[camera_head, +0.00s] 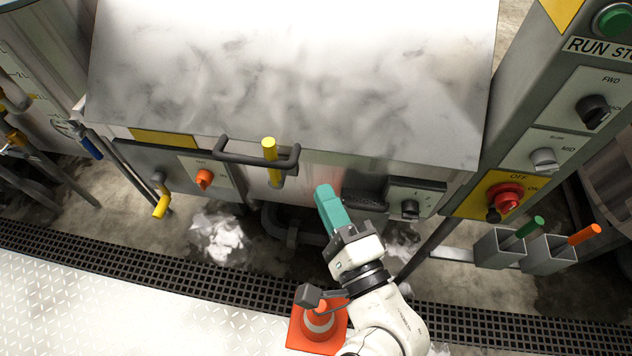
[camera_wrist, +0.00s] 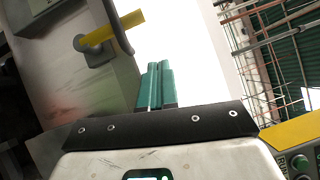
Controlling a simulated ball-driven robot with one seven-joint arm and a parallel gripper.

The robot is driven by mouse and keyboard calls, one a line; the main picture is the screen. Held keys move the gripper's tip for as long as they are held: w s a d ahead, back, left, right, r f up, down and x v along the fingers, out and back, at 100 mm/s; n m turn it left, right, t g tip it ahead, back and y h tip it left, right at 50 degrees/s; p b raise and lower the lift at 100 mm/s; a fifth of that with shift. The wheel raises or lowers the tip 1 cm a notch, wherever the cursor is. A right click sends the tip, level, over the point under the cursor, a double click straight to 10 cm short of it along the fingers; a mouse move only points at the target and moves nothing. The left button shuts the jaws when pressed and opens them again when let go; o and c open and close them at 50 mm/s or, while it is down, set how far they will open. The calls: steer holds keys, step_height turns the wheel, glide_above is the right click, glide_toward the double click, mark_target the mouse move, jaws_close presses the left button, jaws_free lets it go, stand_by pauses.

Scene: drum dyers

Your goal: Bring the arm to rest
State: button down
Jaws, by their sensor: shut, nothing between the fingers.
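My gripper (camera_head: 325,196) has teal fingers and is shut and empty. In the head view it is held in front of the lower front of a large grey metal machine (camera_head: 290,80), below the machine's dark handle (camera_head: 235,159). My white arm comes up from the bottom edge, right of centre. In the wrist view the two teal fingers (camera_wrist: 158,72) lie side by side with no gap to see. Whether the fingertips touch the machine I cannot tell.
A yellow lever (camera_head: 269,150) stands close to the upper left of my gripper. An orange traffic cone (camera_head: 319,323) is on the floor beside my arm. At right are a red rotary switch (camera_head: 505,196) and two grey holders with a green handle (camera_head: 530,226) and an orange handle (camera_head: 585,234).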

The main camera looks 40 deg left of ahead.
steer(key=shift+v, duration=1)
steer(key=shift+r, duration=0.1)
steer(key=w+d+f+n+g+h, duration=0.1)
steer(key=d+f+n+h, duration=0.3)
steer(key=d+f, duration=0.55)
steer(key=w+d+f+n+h, duration=0.1)
steer(key=d+f+h, duration=0.5)
steer(key=d, duration=0.6)
steer(key=s+d+f+g+h, duration=0.3)
steer(key=s+d, duration=0.4)
steer(key=d, duration=0.3)
steer(key=s+d+f+n+g+h, duration=0.1)
steer(key=s+d+f+g+h, duration=0.2)
steer(key=s+d, duration=0.4)
steer(key=d+h, duration=0.1)
steer(key=d, duration=0.3)
steer(key=shift+s+d+f+n+h, duration=0.2)
steer(key=shift+s+n+h, duration=0.1)
steer(key=shift+s+h, duration=0.1)
